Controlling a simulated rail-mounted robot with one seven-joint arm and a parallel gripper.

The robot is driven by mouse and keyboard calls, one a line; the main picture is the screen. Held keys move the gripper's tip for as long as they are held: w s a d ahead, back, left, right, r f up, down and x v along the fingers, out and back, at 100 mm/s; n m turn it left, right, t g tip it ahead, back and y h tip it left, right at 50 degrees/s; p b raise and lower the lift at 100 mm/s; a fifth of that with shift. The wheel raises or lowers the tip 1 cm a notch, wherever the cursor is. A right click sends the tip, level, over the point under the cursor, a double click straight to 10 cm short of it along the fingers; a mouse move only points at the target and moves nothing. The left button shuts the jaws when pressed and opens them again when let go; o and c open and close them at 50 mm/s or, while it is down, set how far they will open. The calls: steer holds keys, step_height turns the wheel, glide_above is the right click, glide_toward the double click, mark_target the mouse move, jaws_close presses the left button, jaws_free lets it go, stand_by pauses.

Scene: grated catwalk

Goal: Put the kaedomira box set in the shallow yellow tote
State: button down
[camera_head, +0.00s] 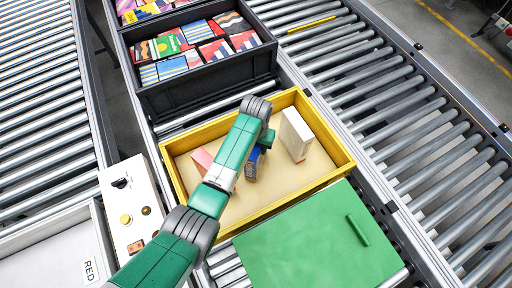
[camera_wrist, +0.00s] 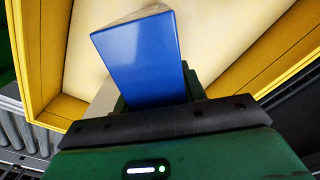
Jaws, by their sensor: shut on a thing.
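The shallow yellow tote (camera_head: 334,147) stands on the rollers at the centre in the head view, and its wall also shows in the wrist view (camera_wrist: 48,105). My gripper (camera_head: 258,151) is inside the outline of the tote, shut on a blue box (camera_head: 252,168). The blue box fills the middle of the wrist view (camera_wrist: 143,60); its lower part and any title are hidden or turned away. I cannot tell whether it touches the tote's floor. No name is readable, so I cannot confirm it is the kaedomira box set.
A white box (camera_head: 296,135) stands upright in the tote's right part. A pink box (camera_head: 202,160) is at its left, partly behind my arm. A black crate (camera_head: 210,98) of colourful boxes is behind. A green lid (camera_head: 315,245) is in front. A control panel (camera_head: 127,215) is left.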

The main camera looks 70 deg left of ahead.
steer(key=shift+f, duration=0.45)
steer(key=c, duration=0.8)
jaws_free()
steer(key=shift+r, duration=0.15)
step_height(320, 180, up, 12)
steer(key=shift+p, duration=1)
